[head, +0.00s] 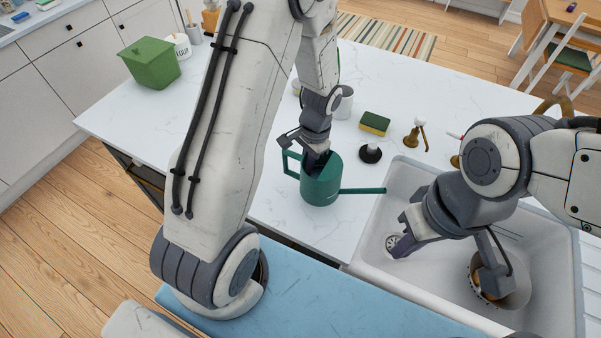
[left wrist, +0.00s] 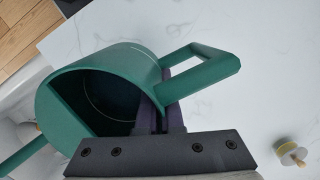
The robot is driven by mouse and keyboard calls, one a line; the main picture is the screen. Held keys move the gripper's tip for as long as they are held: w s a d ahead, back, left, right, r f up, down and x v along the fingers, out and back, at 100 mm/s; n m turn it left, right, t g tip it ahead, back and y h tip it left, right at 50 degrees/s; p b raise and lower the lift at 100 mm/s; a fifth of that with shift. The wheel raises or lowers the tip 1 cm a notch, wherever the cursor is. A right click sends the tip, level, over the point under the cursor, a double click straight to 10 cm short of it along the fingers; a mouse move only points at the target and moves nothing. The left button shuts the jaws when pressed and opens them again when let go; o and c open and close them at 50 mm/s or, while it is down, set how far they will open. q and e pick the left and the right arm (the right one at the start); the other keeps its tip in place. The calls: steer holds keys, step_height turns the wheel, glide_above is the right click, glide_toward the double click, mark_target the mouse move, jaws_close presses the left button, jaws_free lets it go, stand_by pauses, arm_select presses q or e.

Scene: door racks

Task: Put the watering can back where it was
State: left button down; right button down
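The green watering can (head: 320,186) is upright at the white worktop, left of the sink. Its handle is on the left and its spout points right toward the sink edge. My left gripper (head: 316,160) is at the can's top. In the left wrist view, its dark fingers (left wrist: 162,115) close on the wall of the can (left wrist: 62,112) beside the handle, one inside and one outside. I cannot tell whether the can's base touches the worktop. My right gripper (head: 402,246) hangs over the sink, apart from the can. Its fingers overlap side-on, so their gap is hidden.
A sponge (head: 375,123), a black-based stopper (head: 370,153) and a brass tap piece (head: 412,138) stand behind. A green bin (head: 150,63) is at the far left.

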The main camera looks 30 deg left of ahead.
arm_select(q)
steer(key=shift+a+f, duration=0.25)
steer(key=shift+a, duration=0.2)
steer(key=shift+a+f, duration=0.2)
steer(key=shift+a, duration=0.25)
steer(key=shift+f, duration=0.25)
steer(key=shift+f+p, duration=0.75)
steer(key=shift+f, duration=1.1)
steer(key=shift+f, duration=0.1)
steer(key=c, duration=1.4)
jaws_free()
steer(key=o, duration=0.3)
